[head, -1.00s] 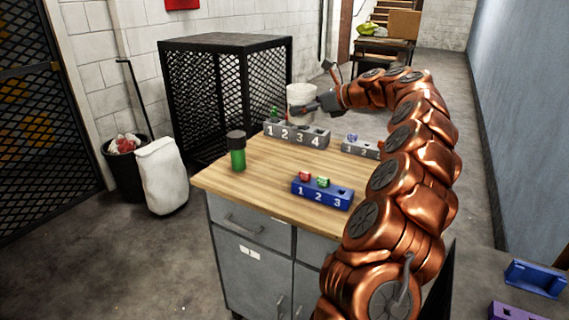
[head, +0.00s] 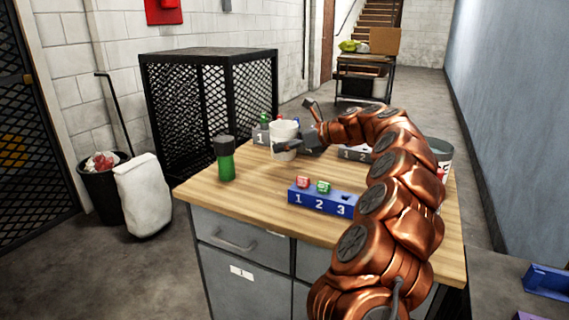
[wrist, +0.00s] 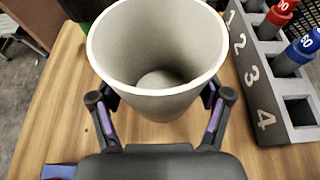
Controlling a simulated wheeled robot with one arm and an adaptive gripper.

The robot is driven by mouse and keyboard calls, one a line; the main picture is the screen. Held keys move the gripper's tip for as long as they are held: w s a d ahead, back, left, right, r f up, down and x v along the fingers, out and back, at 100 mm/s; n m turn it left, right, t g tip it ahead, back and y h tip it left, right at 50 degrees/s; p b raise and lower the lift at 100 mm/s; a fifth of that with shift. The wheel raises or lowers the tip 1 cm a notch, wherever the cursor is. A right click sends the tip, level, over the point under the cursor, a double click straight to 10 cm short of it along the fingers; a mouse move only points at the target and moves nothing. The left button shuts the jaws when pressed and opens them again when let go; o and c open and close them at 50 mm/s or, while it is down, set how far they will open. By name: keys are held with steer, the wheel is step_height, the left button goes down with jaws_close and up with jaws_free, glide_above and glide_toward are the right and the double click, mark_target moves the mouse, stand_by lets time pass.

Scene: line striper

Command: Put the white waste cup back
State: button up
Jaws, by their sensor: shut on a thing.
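The white waste cup (head: 284,140) is upright at the back of the wooden workbench top, in front of the grey numbered rack. In the wrist view the cup (wrist: 157,95) fills the upper middle, and its inside looks empty. My gripper (head: 284,147) is shut on the cup, with one finger on each side of it in the wrist view (wrist: 158,100). The tabletop shows close beneath the cup; I cannot tell whether its base touches the wood.
The grey rack (wrist: 265,75) with bottles stands just right of the cup in the wrist view.

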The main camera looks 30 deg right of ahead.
mark_target(294, 156)
steer(key=shift+f+b, duration=0.45)
steer(key=shift+f, duration=1.9)
steer(key=o, duration=1.4)
steer(key=shift+f, duration=0.15)
steer(key=shift+c, duration=0.2)
